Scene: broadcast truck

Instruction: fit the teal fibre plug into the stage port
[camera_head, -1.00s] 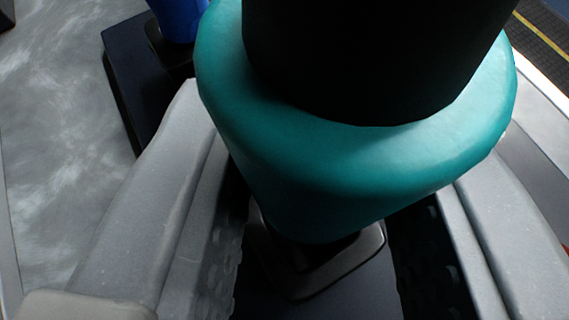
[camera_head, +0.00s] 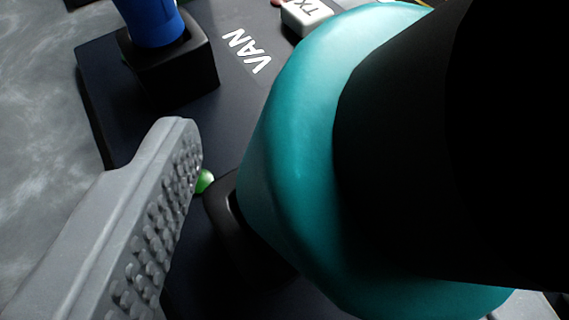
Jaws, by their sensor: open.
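The teal fibre plug (camera_head: 290,150) fills the right half of the view, close to the camera, with a thick black part (camera_head: 430,150) rising from it. Its lower end meets a black socket (camera_head: 222,205) on a dark panel, seemingly inside it; the plug hides most of the socket, so its depth is unclear. No label for this socket shows. A small green light (camera_head: 204,181) glows beside it. My gripper (camera_head: 150,220) is open; its left grey finger, with a studded inner face, stands apart from the plug. The other finger is almost wholly hidden behind the plug.
A blue plug (camera_head: 150,22) stands in another black socket (camera_head: 170,70) at the upper left, on the dark panel (camera_head: 235,85) near the word VAN. A white block marked TX (camera_head: 306,17) is at the top. Grey surface lies free at left.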

